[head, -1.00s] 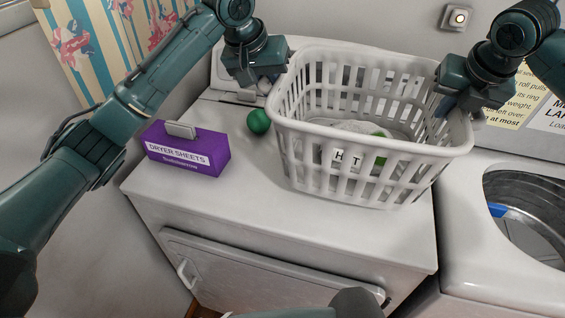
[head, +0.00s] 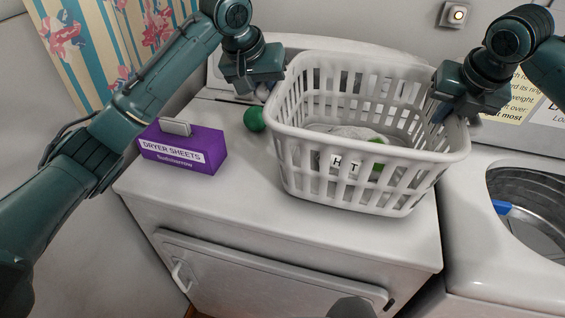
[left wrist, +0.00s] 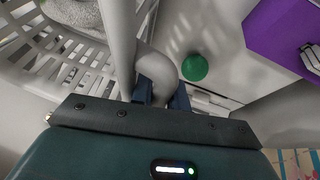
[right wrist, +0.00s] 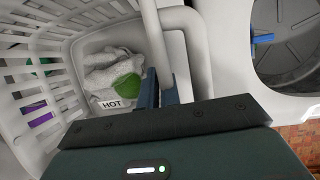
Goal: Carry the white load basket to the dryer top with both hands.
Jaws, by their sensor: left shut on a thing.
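The white load basket (head: 365,190) is upright over the dryer top (head: 240,185), at its right part; I cannot tell whether its base touches. Light cloth (right wrist: 110,68) with a green patch and a HOT label lies inside. My left gripper (head: 262,88) is at the basket's back left; in the left wrist view its fingers (left wrist: 161,95) are shut around the basket's handle. My right gripper (head: 452,103) is at the right side; in the right wrist view its fingers (right wrist: 160,95) close on the rim or handle there, partly hidden by the gripper body.
A purple dryer sheets box (head: 182,148) and a green ball (head: 255,119) stand on the dryer top, left of the basket. The open washer drum (head: 530,205) is at the right. The dryer's front left top is clear.

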